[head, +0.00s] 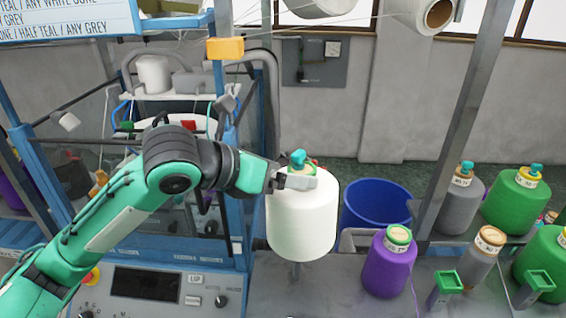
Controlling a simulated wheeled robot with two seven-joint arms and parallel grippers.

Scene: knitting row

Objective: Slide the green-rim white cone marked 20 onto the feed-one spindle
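The large white cone (302,228) stands upright right of the machine frame. A green rim shows at its top, and a number on it cannot be read. A teal tip (298,157) rises above the rim, and a short grey post shows below the cone, so it appears to be around a spindle. My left gripper (297,180) reaches in from the left and is at the cone's neck. One grey finger lies across the near side of the neck; the other is hidden, so I cannot tell whether they are closed on it. My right gripper is not in view.
A blue bin (376,206) stands behind, right of the cone. A purple green-rimmed cone (389,266) is to the right. Grey cones (461,208) and green cones (517,207) stand farther right by a slanted grey post (462,110). The control panel (150,285) is at lower left.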

